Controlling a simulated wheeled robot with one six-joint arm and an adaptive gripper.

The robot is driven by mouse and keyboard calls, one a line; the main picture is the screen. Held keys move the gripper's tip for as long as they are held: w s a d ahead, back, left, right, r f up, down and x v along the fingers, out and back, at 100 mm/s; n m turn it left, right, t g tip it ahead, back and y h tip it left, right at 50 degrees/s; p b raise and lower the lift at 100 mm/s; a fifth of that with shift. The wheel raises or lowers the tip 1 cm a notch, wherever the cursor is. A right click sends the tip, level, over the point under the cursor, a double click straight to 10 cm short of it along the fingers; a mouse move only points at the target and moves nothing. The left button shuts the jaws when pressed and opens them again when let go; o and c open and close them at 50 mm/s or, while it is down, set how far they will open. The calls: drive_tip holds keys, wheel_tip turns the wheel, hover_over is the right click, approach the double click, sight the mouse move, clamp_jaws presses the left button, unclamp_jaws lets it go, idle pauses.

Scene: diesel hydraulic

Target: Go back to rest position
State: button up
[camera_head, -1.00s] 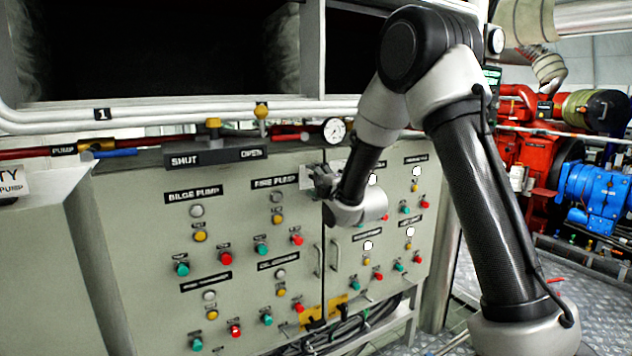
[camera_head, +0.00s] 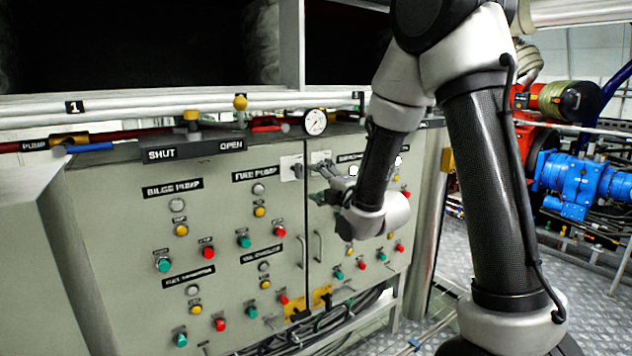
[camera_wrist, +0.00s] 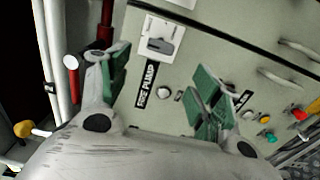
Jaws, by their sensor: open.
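My gripper (camera_head: 335,183) is in front of the upper middle of the grey control cabinet (camera_head: 120,225), near the seam between its two doors. In the wrist view my gripper (camera_wrist: 160,76) shows two green-padded fingers spread apart, with nothing between them. A grey rotary switch (camera_wrist: 160,46) on a white plate lies beyond the fingers, apart from them. The white plate (camera_head: 291,168) also shows in the head view, left of the gripper. My arm hides part of the right door.
The cabinet carries several lamps and buttons, and door handles (camera_head: 318,246). A pressure gauge (camera_head: 315,121) and white pipes (camera_head: 150,112) run above it. A blue machine (camera_head: 585,182) stands at the right. The metal floor (camera_head: 400,335) shows at lower right.

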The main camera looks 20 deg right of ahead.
drive_tip(key=s+d+f+m+g+h, duration=0.25)
drive_tip(key=f+m+g, duration=0.4)
drive_tip(key=f, duration=0.55)
drive_tip(key=s+d+f+m+g+h, duration=0.25)
drive_tip(key=s+m+g, duration=0.2)
drive_tip(key=s, duration=0.35)
drive_tip(key=s+d+r+m, duration=0.2)
drive_tip(key=s+r, duration=0.3)
drive_tip(key=s, duration=0.3)
drive_tip(key=s+d+r+m+g, duration=0.1)
drive_tip(key=s+d+r+m, duration=0.2)
drive_tip(key=s, duration=0.6)
drive_tip(key=s+d+r+m, duration=0.2)
drive_tip(key=s+r+m, duration=0.3)
drive_tip(key=s+r, duration=0.2)
drive_tip(key=shift+s+d+r+m+g+h, duration=0.3)
drive_tip(key=shift+s+d+r+m+g, duration=0.1)
drive_tip(key=shift+s, duration=0.35)
